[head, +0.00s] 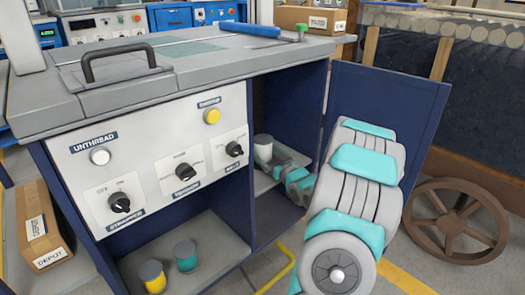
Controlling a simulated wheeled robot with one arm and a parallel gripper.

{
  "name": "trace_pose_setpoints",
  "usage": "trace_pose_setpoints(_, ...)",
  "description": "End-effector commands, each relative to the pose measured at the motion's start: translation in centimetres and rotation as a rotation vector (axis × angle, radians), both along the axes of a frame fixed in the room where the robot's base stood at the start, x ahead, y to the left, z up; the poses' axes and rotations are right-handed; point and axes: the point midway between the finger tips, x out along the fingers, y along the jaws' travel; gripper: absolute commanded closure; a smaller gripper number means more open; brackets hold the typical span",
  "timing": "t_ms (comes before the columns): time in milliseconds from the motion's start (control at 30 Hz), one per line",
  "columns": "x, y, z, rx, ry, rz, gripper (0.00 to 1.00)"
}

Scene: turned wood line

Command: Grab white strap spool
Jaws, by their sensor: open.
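The white strap spool (263,149) stands upright on a shelf inside the open side compartment of the blue cabinet. It has a grey top disc, and its lower right part is close to my gripper. My arm reaches in from the lower right. My gripper (274,163) is inside the compartment, just right of and below the spool. It is small and dark in this view, and the arm partly hides it. It is open, and I cannot tell whether its fingers are beside or around the spool.
The open blue door (405,112) stands right of my arm. A yellow spool (154,278) and a teal spool (186,258) stand in the lower bay. The control panel (160,160) with knobs borders the compartment on the left. A spoked wheel (458,222) is at right.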

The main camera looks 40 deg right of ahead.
Motion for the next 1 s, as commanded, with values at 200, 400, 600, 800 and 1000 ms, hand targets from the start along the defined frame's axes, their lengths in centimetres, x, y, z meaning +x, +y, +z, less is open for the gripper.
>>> trace_pose_setpoints(200,2.6,-0.4,-0.1,0.001,0.001,0.001,0.00)
trace_pose_setpoints(400,3.0,-0.5,0.0,0.001,0.001,-0.001,0.00)
trace_pose_setpoints(600,2.9,-0.5,0.0,0.001,0.002,-0.001,0.11)
trace_pose_setpoints(800,2.9,-0.5,0.0,0.001,0.002,-0.001,0.34)
trace_pose_setpoints(1000,2.9,-0.5,0.0,0.001,0.002,-0.001,0.56)
